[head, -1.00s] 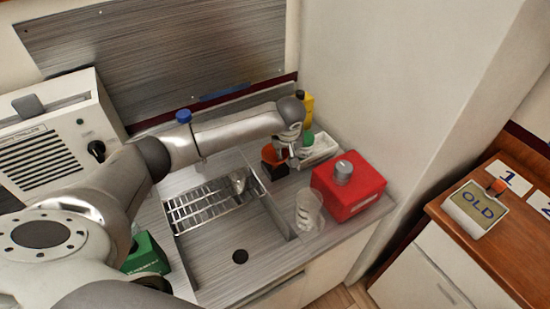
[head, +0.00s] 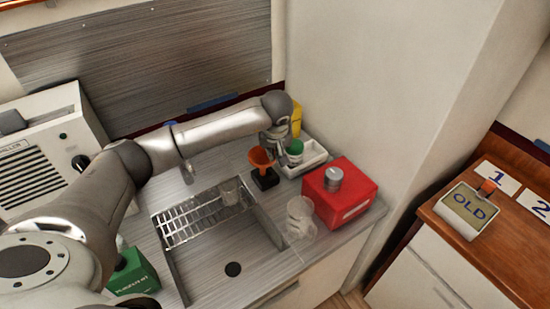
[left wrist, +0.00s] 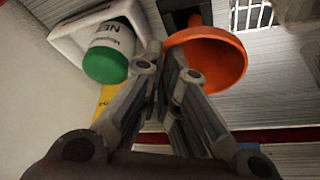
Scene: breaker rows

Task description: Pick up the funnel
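The orange funnel (head: 261,158) stands in a small black holder (head: 265,179) on the counter behind the sink. In the left wrist view the funnel (left wrist: 222,58) shows its wide mouth beside my fingers. My left gripper (head: 272,147) is at the funnel's right side in the head view. In the left wrist view the fingertips of my left gripper (left wrist: 166,58) are close together at the funnel's rim, one overlapping its mouth. I cannot tell whether they grip the rim. My right gripper is not in view.
A white tray (head: 316,161) with a green-capped bottle (head: 294,147) is right beside the gripper. A yellow bottle (head: 297,118) stands behind. A red box (head: 354,203), a clear cup (head: 301,219) and the sink (head: 235,245) are nearby.

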